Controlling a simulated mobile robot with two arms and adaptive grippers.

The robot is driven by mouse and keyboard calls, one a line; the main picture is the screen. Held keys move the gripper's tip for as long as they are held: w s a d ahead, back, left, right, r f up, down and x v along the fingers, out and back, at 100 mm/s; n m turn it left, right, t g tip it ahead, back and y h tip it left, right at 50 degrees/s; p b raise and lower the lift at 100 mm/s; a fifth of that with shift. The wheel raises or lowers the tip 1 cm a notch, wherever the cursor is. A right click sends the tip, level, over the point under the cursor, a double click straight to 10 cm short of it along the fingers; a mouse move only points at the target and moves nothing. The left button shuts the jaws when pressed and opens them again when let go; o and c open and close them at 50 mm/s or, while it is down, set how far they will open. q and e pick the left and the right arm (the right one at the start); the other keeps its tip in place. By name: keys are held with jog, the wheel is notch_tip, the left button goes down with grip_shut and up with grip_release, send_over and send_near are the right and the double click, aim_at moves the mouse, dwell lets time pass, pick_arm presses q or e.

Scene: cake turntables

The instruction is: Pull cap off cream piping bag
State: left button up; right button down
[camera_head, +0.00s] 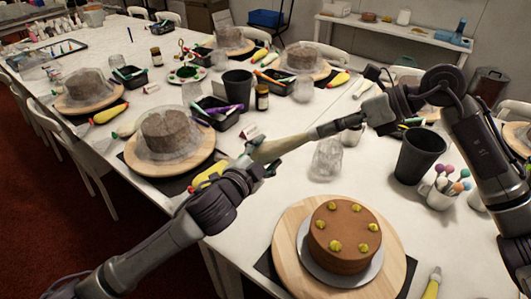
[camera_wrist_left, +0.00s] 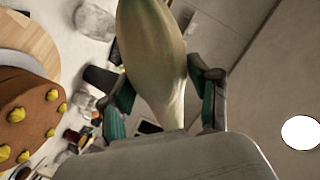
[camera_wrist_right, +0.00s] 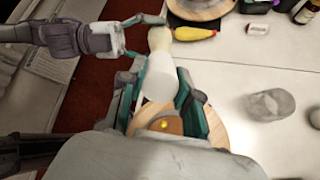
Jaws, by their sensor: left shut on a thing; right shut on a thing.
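A pale cream piping bag (camera_head: 283,148) is held in the air between my two grippers, above the table and left of the chocolate cake. My left gripper (camera_head: 256,163) is shut on its left end. In the left wrist view the bag (camera_wrist_left: 152,45) narrows down between the teal fingers. My right gripper (camera_head: 318,133) is shut on its right end. In the right wrist view a whitish part of the bag (camera_wrist_right: 158,82) lies between the fingers, and a beige end (camera_wrist_right: 159,38) is at the left gripper. I cannot tell the cap apart from the bag.
A chocolate cake (camera_head: 344,236) with yellow dollops stands on a round board in front. A black cup (camera_head: 418,154) and a holder of coloured tools (camera_head: 445,190) are at the right. A clear glass (camera_head: 326,160) stands behind the bag. Covered cakes (camera_head: 168,135) stand farther back.

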jog(key=shift+v, duration=2.9)
